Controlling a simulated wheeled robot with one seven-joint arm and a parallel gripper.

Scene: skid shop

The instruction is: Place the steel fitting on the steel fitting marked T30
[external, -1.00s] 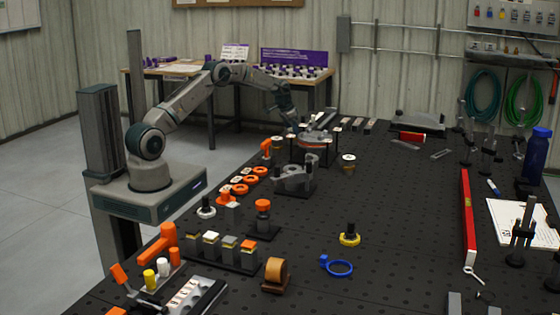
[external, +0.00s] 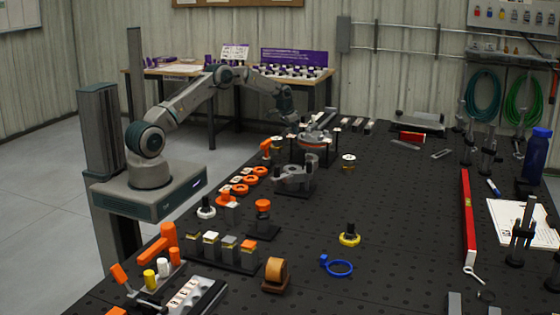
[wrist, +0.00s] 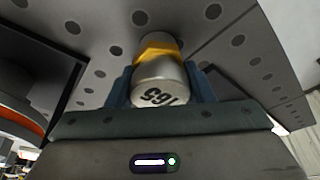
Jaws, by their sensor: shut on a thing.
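My gripper (wrist: 160,88) is shut on a steel fitting (wrist: 158,90) in the wrist view. The fitting is a short silver cylinder with a yellow band and dark characters on its end, upside down and hard to read. Blue fingers press its two sides. In the external view my gripper (external: 300,127) is at the far left of the table, by a round fixture with an orange ring (external: 312,146), and the held fitting cannot be made out. A silver and brass fitting (external: 348,162) stands on the table to the right. I cannot read the T30 mark anywhere.
The dark perforated table (external: 400,215) has free room in its middle. A clamp fixture (external: 294,176) stands in front of the round one.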

